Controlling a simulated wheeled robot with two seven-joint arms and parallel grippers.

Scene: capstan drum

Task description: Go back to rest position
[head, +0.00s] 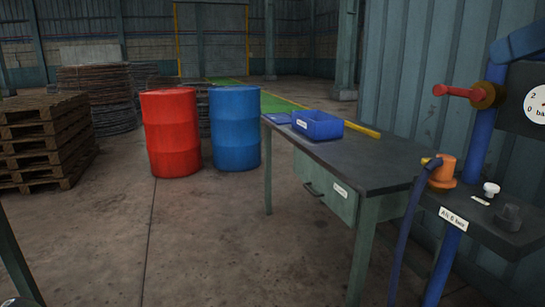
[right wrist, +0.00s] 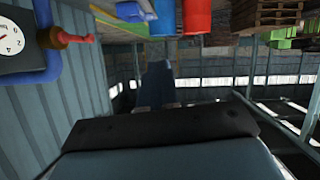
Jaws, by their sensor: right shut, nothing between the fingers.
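My right gripper (right wrist: 160,124) shows in the right wrist view as a wide dark bar across the lower middle. It is shut, with nothing held, and it touches nothing that I can see. I cannot make out either gripper clearly in the head view. My left gripper does not show. No capstan drum can be made out.
A workbench (head: 386,166) with a blue bin (head: 318,126) stands centre right. Beside it are a blue pipe (head: 471,150), red-handled valve (head: 460,92) and gauge (head: 538,104). Red (head: 171,135) and blue (head: 235,130) drums and pallets (head: 45,140) stand behind. The floor at centre-left is clear.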

